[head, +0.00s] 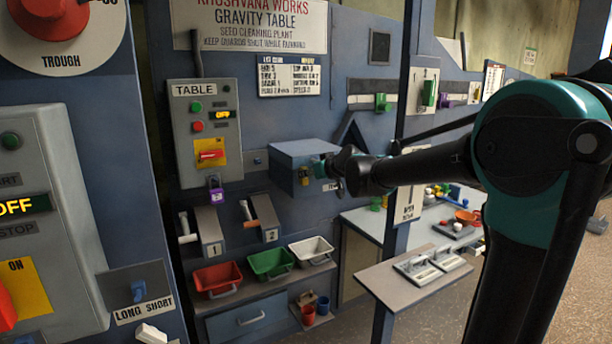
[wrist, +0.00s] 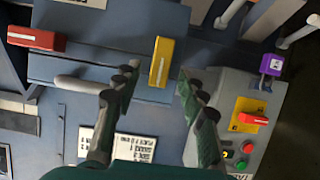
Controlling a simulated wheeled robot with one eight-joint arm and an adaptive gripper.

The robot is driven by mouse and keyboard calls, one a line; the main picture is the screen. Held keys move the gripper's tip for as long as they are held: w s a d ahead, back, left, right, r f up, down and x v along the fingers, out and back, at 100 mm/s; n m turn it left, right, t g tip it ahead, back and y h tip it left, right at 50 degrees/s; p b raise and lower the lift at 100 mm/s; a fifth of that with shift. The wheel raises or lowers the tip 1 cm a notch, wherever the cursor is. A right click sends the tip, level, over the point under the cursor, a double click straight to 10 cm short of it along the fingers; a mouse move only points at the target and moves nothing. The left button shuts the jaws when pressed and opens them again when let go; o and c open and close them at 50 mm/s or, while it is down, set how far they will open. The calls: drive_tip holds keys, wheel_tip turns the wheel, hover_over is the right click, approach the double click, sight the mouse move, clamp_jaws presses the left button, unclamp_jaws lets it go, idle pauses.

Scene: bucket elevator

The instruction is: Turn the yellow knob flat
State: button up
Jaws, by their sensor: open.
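The yellow knob (wrist: 161,62) is a block with a white line along it, mounted on a blue-grey box. In the wrist view its long side runs nearly up and down the picture. It also shows as a small yellow patch (head: 304,175) on the box front in the head view. My gripper (wrist: 158,82) is open, one finger on each side of the knob in the wrist view, with visible gaps. No contact shows. In the head view my gripper (head: 327,170) is at the right of the box, its fingertips small and hard to make out.
A red knob (wrist: 37,40) is left of the yellow one in the wrist view. The TABLE control box (head: 207,130) with a purple padlock (head: 216,190) is left of my gripper. Below are levers, bins (head: 217,278) and a bench (head: 400,285).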

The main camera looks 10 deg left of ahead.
drive_tip(key=shift+x, duration=1.55)
drive_tip(key=shift+c, duration=0.3)
clamp_jaws()
